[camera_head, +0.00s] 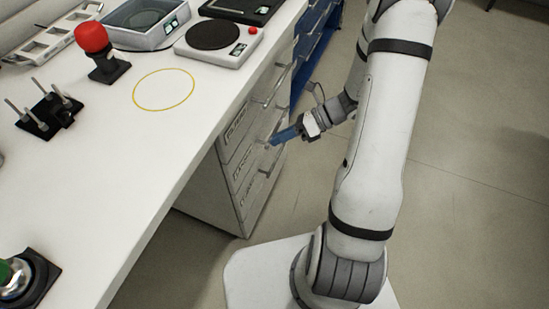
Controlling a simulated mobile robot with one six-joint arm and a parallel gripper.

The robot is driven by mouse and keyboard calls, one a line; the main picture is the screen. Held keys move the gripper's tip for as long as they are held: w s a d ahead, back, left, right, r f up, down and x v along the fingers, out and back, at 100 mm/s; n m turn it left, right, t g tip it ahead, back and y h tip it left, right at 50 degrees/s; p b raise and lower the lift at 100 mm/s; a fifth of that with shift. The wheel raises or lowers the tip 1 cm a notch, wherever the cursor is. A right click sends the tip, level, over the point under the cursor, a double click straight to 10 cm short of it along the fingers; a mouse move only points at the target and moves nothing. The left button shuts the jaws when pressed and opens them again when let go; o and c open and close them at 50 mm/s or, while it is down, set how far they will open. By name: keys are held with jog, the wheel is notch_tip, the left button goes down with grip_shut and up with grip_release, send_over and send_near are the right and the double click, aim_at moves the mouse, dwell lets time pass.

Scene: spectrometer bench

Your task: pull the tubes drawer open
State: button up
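A white drawer unit (226,180) stands under the bench, with several stacked drawers that have bar handles and small labels. The labels are too small and slanted to read, so I cannot tell which one is the tubes drawer. The drawer fronts look flush. My gripper (277,138) has blue fingers and reaches in from the right, its tips at or very near the handle of a middle drawer (243,157). I cannot tell whether the fingers are around the handle or only beside it.
The white bench top (120,150) holds a red-topped device (94,42), a black pronged stand (48,112), a scale with a dark round plate (215,38) and a yellow ring mark (164,89). A blue unit (312,45) stands beyond the drawers. Floor (470,150) right of my arm is clear.

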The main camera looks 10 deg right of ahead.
jog(key=w+d+f+m+t+y+b, duration=0.1)
jog(key=w+d+f+m+t+b, duration=0.1)
jog(key=f+m, duration=0.3)
jog(key=w+d+f+m+t+b, duration=0.15)
jog(key=f+m, duration=0.25)
jog(key=f, duration=0.4)
jog(key=m+t+b, duration=0.4)
jog(key=m+t, duration=0.1)
jog(key=m, duration=0.3)
send_near(277, 156)
jog(key=x, duration=0.2)
jog(key=shift+h, duration=0.4)
jog(key=b+x, duration=0.1)
jog(key=x, duration=0.7)
jog(key=shift+c, duration=0.4)
grip_shut()
